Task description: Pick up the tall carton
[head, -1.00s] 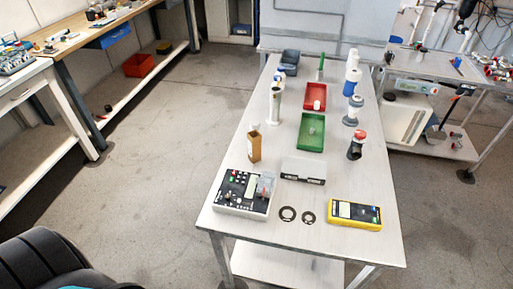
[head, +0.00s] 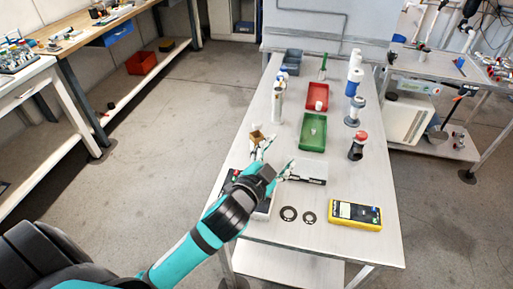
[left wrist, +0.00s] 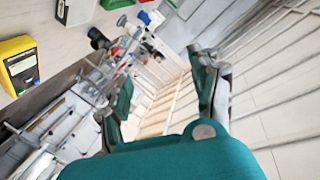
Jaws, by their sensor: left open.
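The tall carton (head: 256,134) is a brown upright box on the left side of the steel table, and only its top part shows in the head view. My left gripper (head: 275,163) is in front of it and partly hides it. The gripper is open, with one finger near the carton and the other near the white box. I cannot tell whether the near finger touches the carton. In the left wrist view the open gripper (left wrist: 160,88) has nothing clearly between its fingers, and I cannot make out the carton there. My right gripper is not in view.
A control box is mostly hidden under my arm. Green (head: 312,146) and red trays and white cylinders stand behind.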

